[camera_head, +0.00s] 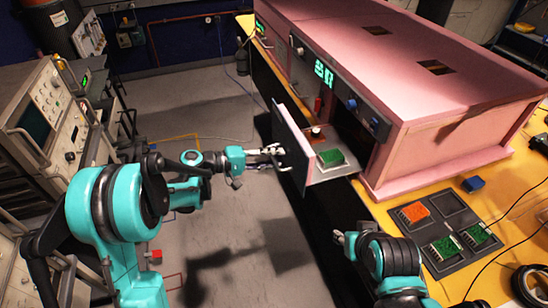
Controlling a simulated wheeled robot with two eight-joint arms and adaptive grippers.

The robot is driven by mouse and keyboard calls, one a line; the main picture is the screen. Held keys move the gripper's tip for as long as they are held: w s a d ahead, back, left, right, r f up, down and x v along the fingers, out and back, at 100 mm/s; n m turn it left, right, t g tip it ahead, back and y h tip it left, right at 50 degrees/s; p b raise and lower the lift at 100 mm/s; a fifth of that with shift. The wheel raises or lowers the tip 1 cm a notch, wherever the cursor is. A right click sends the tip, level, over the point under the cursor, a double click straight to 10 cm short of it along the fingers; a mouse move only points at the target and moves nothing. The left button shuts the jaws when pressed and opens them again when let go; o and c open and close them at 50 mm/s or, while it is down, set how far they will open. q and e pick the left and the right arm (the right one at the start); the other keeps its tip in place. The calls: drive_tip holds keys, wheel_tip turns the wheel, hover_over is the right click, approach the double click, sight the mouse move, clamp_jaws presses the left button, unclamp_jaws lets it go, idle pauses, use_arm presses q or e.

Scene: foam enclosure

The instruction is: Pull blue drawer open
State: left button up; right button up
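A drawer (333,174) stands out from the front of the pink enclosure, open, with a green circuit board (330,157) in it. Its tall front panel (294,142) looks pinkish grey, not blue, and a dark curved handle (284,184) is on its outer side. My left gripper (276,154) reaches in from the left and is at the handle. Its fingertips are too small to tell whether they are shut on it. My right gripper (343,239) is low in the picture, away from the drawer, beside the table's front edge. I cannot tell whether it is open.
The pink enclosure (450,101) stands on a yellow table (379,208). A dark tray (455,263) with orange and green boards lies at the right, near a small blue block (473,184). A bench with instruments (42,108) stands at left. The grey floor between is mostly clear.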

use_arm(q)
drive_tip(key=v, duration=1.2)
idle(0.3)
drive_tip(key=s+d+f+y, duration=0.1)
drive_tip(key=s+d+y, duration=0.1)
drive_tip(key=s+y, duration=0.65)
drive_tip(key=s+a+f+m+t+y, duration=0.1)
drive_tip(key=s+a+m+y, duration=0.3)
drive_tip(key=s, duration=0.9)
drive_tip(key=a+f+y, duration=0.1)
drive_tip(key=a+y, duration=0.1)
drive_tip(key=a, duration=0.1)
drive_tip(key=shift+f+t, duration=0.2)
drive_tip(key=shift+t, duration=0.2)
